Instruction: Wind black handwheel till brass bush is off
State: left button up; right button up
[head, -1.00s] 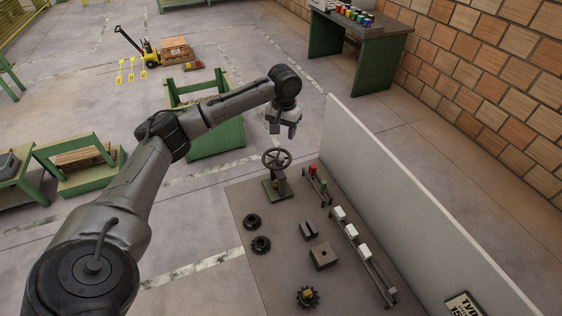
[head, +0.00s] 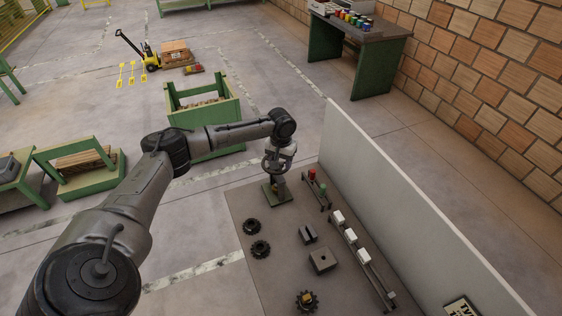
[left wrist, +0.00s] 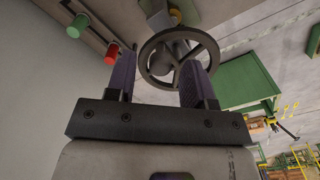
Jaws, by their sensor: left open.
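The black handwheel (head: 268,166) stands on a small green-based stand (head: 277,193) at the far end of the dark bench plate, partly hidden by my left gripper. It shows clearly in the left wrist view (left wrist: 178,50), with spokes and a hub. My left gripper (head: 279,162) is at the wheel, open and empty. In the left wrist view its fingers (left wrist: 158,78) have the wheel's near rim between and beyond them; I cannot tell whether they touch it. A yellowish ring, likely the brass bush (left wrist: 175,16), shows beyond the wheel. My right gripper is not in view.
A rail with a red and a green button (head: 318,187) and a rail with white blocks (head: 351,236) lie right of the stand. Black gears (head: 260,249) and grey blocks (head: 323,260) sit nearer. A pale wall panel (head: 415,202) borders the right side.

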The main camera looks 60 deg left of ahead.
pick_arm(q)
jog(key=shift+f, duration=0.35)
